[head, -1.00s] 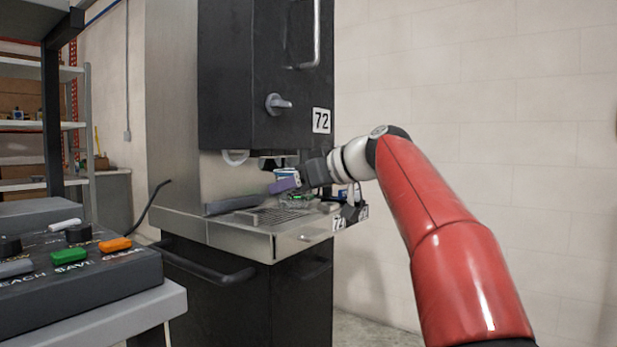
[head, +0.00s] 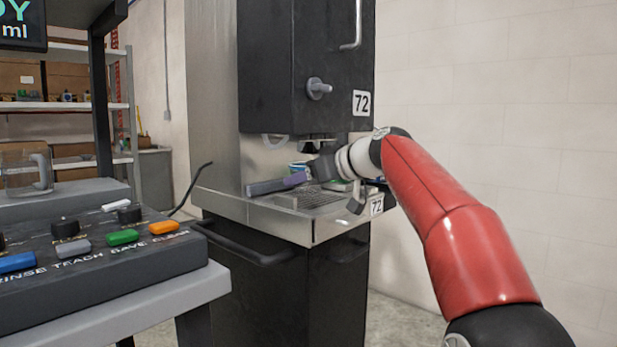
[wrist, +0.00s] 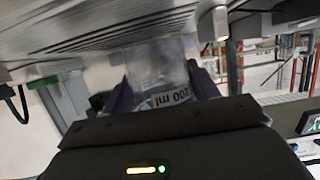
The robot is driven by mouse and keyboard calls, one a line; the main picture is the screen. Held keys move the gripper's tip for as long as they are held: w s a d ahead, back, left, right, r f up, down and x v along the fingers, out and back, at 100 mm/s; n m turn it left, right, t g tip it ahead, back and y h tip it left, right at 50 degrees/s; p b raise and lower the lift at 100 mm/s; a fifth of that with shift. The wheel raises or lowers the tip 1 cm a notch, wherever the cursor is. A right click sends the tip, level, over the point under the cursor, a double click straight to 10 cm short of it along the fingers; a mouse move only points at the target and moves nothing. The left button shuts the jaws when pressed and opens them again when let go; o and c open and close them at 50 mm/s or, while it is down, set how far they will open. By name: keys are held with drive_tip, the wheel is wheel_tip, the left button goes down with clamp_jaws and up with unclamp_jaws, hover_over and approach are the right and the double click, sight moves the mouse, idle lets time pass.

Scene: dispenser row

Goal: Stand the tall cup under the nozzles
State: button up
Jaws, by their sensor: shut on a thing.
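My gripper (head: 300,178) is over the drip tray of the black dispenser, below its nozzles (head: 318,145). In the wrist view, its purple fingers (wrist: 165,88) are shut on a clear cup (wrist: 155,62), one finger on each side. The cup has a white and blue band reading 200 ml, which appears upside down there. In the head view only a small white and blue part of the cup (head: 297,166) shows behind a finger. The slotted grate (head: 310,199) lies just below. I cannot tell whether the cup touches it.
A control box (head: 85,250) with coloured buttons and a glass jug (head: 22,172) stand on the left. The black dispenser cabinet (head: 290,70) hangs low above the tray.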

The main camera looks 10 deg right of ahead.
drive_tip(key=shift+f+b, duration=0.5)
drive_tip(key=shift+b, duration=0.05)
idle(0.4)
drive_tip(key=o, duration=1.1)
drive_tip(key=shift+o, duration=0.2)
